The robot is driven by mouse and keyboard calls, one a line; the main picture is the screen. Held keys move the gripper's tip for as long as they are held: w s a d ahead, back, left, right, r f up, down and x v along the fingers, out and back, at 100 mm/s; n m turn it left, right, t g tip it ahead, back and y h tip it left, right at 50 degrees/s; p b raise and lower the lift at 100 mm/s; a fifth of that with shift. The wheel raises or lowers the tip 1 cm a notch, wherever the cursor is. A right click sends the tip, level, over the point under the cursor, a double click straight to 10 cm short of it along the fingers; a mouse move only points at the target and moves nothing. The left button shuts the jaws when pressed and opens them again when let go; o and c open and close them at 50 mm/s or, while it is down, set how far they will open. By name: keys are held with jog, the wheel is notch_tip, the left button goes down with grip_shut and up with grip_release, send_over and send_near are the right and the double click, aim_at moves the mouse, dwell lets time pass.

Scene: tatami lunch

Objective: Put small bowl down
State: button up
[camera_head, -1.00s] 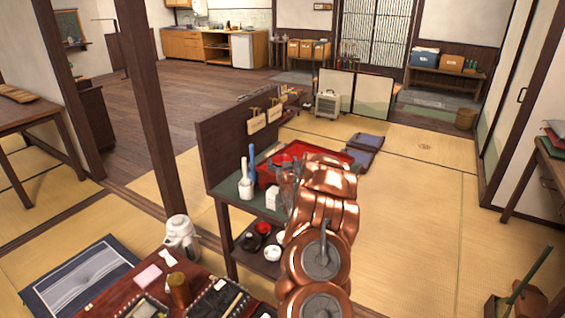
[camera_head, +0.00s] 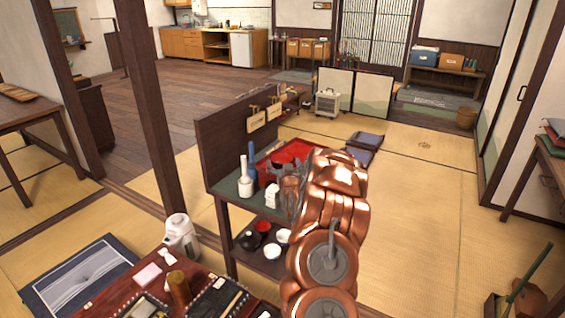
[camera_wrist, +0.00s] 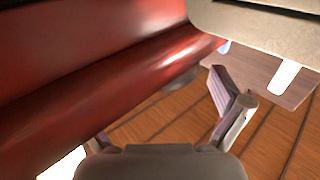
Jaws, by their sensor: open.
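My gripper (camera_head: 285,172) is over the upper shelf of the dark wooden stand, beside the red tray (camera_head: 295,149). In the wrist view my gripper (camera_wrist: 165,106) has its fingers spread apart with no bowl between them. Small bowls stand on the lower shelf: a white bowl (camera_head: 272,251), another white bowl (camera_head: 283,236) partly behind my arm, a dark bowl (camera_head: 249,240) and a red-and-black one (camera_head: 262,228). I cannot tell which is the task's small bowl. A glossy red surface (camera_wrist: 110,75) fills the upper left of the wrist view, close to the fingers.
A white container (camera_head: 246,187), a blue bottle (camera_head: 252,160) and a white box (camera_head: 271,195) crowd the upper shelf left of my gripper. A white kettle (camera_head: 180,235) stands at the lacquered table.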

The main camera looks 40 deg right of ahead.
jog(key=b+v, duration=0.1)
jog(key=v, duration=0.8)
jog(key=w+a+n+g+y, duration=0.25)
jog(key=a+y, duration=0.25)
jog(key=a, duration=0.7)
jog(key=s+a+n+g+y, duration=0.1)
jog(key=s+a+g+y, duration=0.15)
jog(key=a, duration=0.55)
jog(key=s+a+n+g+y, duration=0.15)
jog(key=s+a, duration=0.25)
jog(key=a, duration=0.4)
jog(key=s+a+r+g, duration=0.1)
jog(key=s+a+g, duration=0.2)
jog(key=s, duration=0.9)
jog(key=s+a+r+n+g, duration=0.1)
jog(key=s+a+g, duration=0.3)
jog(key=s+a, duration=0.3)
jog(key=s+a+r+g, duration=0.1)
jog(key=s+a+g, duration=0.2)
jog(key=s, duration=1.3)
jog(key=shift+s+a+r+n+y, duration=0.3)
jog(key=shift+s+a+r+y, duration=0.1)
jog(key=shift+a, duration=0.7)
